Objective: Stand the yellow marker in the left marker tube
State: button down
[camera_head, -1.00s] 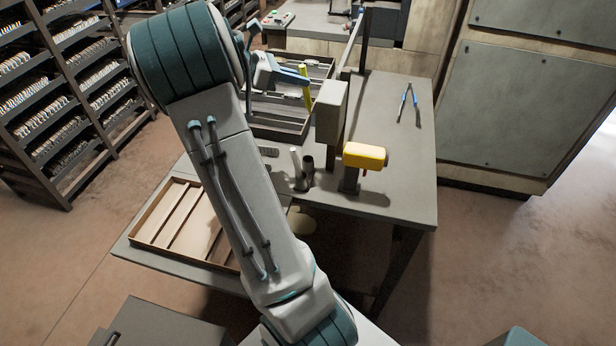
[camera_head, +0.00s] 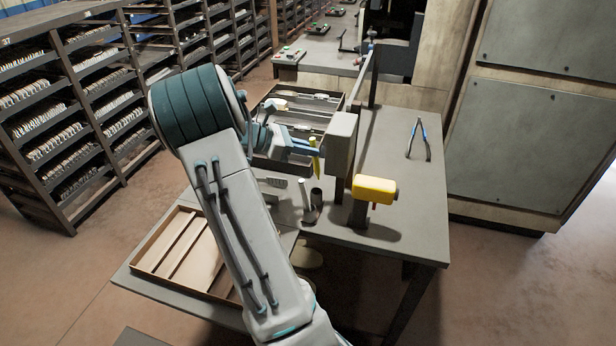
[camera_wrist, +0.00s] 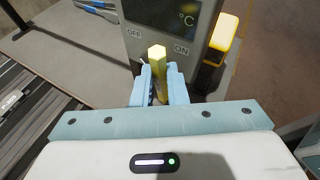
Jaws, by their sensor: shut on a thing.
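The yellow marker (camera_head: 315,163) is upright, a little tilted, between the blue fingers of my gripper (camera_head: 312,147). In the wrist view my gripper (camera_wrist: 159,88) is shut on the marker (camera_wrist: 157,56), whose top sticks up past the fingers. Below the marker in the head view stand a slim pale upright cylinder (camera_head: 304,192) on the left and a dark open-topped tube (camera_head: 316,197) on the right, close together on the table. The marker's lower end is above them and apart. I cannot tell whether the pale cylinder is a tube or something standing in one. Neither shows in the wrist view.
A grey device with a display (camera_wrist: 165,28) stands close beyond the marker; its grey box (camera_head: 341,143) is right of my gripper. A yellow block on a post (camera_head: 374,190) stands further right. A divided tray (camera_head: 168,238) lies front left.

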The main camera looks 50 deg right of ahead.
notch_tip(320, 180, down, 8)
jog(key=shift+f+p, duration=0.2)
jog(key=shift+p, duration=0.15)
jog(key=c, duration=1.5)
grip_release()
jog(key=shift+o, duration=0.2)
jog(key=b+v, duration=0.2)
jog(key=v, duration=1.2)
jog(key=s+a+r+m+t+y, duration=0.1)
jog(key=s+a+m+t+y, duration=0.2)
jog(key=s+a, duration=0.4)
jog(key=s+a+r+m+t+y, duration=0.2)
jog(key=s+a+m+t+y, duration=0.2)
jog(key=a, duration=0.6)
jog(key=s+a+r+m+t+y+p, duration=0.1)
jog(key=s+a+r+m+t+y, duration=0.1)
jog(key=s+a, duration=0.6)
jog(key=s+m+t+y, duration=0.1)
jog(key=m+y, duration=0.1)
jog(key=m, duration=0.1)
jog(key=shift+s+a+r+t, duration=0.25)
jog(key=shift+s+a+t, duration=0.05)
jog(key=shift+s+a, duration=0.05)
